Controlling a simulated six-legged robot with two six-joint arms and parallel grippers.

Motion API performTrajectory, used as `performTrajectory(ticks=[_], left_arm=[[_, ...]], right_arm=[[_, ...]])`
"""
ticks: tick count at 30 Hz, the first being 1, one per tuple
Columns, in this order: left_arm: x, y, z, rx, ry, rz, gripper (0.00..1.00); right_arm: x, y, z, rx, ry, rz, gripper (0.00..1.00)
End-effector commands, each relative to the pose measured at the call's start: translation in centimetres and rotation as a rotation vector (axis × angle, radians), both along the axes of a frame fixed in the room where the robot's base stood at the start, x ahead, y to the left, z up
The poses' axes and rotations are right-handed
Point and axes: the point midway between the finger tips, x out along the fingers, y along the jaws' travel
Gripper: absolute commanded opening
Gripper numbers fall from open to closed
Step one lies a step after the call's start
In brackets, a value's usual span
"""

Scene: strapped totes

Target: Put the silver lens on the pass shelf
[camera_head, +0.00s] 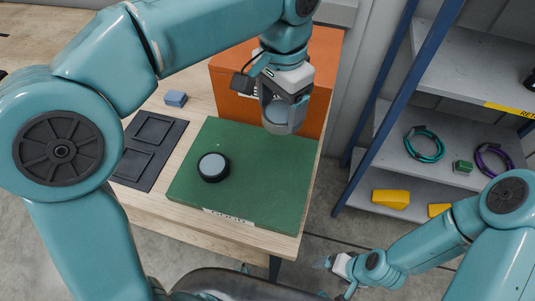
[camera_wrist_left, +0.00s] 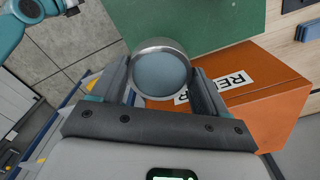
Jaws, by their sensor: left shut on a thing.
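The silver lens (camera_head: 285,121) has a silver rim and a grey-blue face. My left gripper (camera_head: 284,98) is shut on it and holds it above the far right part of the green mat (camera_head: 255,205), in front of the orange box. In the left wrist view the silver lens (camera_wrist_left: 161,72) sits between both fingers (camera_wrist_left: 163,88). My right gripper (camera_head: 341,267) is low, right of the table's front edge; its finger opening is too small to make out. Shelves (camera_head: 390,155) stand at the right, but I cannot tell from the labels which is the pass shelf.
A black-rimmed lens (camera_head: 213,167) lies on the green mat. An orange box (camera_head: 232,88) with a partly hidden label stands behind it. A dark tray (camera_head: 150,150) and blue block (camera_head: 176,98) are at left. The shelves hold cable rings (camera_head: 424,144) and yellow blocks (camera_head: 390,199).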

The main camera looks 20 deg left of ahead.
Motion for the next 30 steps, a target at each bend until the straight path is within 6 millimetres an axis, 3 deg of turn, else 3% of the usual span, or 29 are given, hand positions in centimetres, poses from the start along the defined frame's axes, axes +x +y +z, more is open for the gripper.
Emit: performTrajectory(ticks=[3, 10, 23, 30], left_arm=[[-0.2, 0.1, -3.9, 0.002, 0.005, 0.001, 0.36], [-0.2, 0.1, -9.5, 0.001, 0.003, 0.001, 0.36], [0.2, 0.0, -15.0, 0.001, 0.002, 0.001, 0.36], [0.3, 0.0, -15.3, -0.001, -0.001, 0.002, 0.36]], right_arm=[[0.0, 0.0, -0.7, 0.000, 0.000, 0.000, 0.88], [0.0, 0.0, -1.1, 0.000, 0.000, 0.000, 0.88], [0.0, 0.0, -1.3, 0.000, 0.000, 0.000, 0.88], [0.0, 0.0, -1.3, 0.000, 0.000, 0.000, 0.88]])
